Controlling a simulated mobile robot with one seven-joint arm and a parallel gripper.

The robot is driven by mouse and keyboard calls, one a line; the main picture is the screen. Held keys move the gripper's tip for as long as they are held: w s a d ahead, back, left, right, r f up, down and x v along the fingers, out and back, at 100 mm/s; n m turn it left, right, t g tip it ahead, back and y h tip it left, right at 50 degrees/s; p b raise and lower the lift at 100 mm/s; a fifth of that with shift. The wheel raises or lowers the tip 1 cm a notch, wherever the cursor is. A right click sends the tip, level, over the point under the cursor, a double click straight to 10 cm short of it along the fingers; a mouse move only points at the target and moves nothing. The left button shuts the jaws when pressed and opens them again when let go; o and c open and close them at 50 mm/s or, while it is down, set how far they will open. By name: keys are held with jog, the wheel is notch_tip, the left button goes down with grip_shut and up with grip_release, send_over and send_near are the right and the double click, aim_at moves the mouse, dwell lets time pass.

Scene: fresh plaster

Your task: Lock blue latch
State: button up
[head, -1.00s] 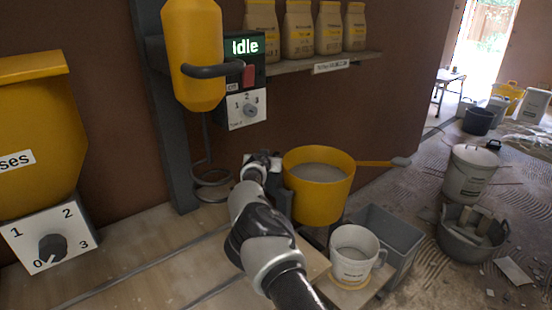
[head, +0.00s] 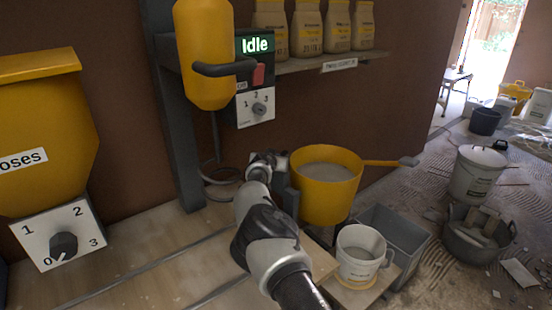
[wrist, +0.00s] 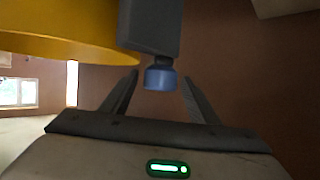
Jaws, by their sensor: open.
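The blue latch (wrist: 160,78) shows in the wrist view as a short blue knob under a dark grey block (wrist: 150,25). It appears between the two fingers of my gripper (wrist: 161,80), which is open with a gap on each side of the knob. I cannot tell how deep the knob sits between the fingers. In the head view my gripper (head: 268,160) is at the left side of the yellow bucket (head: 325,200), next to a grey bracket. The latch is hidden there.
A yellow mixer head (head: 205,60) hangs above left, beside a screen (head: 255,45) reading "Idle". A white mug (head: 358,262) and a grey bin (head: 400,240) stand right of my arm. A yellow hopper with a dial (head: 63,245) is at left.

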notch_tip(320, 180, up, 10)
jog(key=shift+p, duration=1.15)
jog(key=shift+o, duration=0.2)
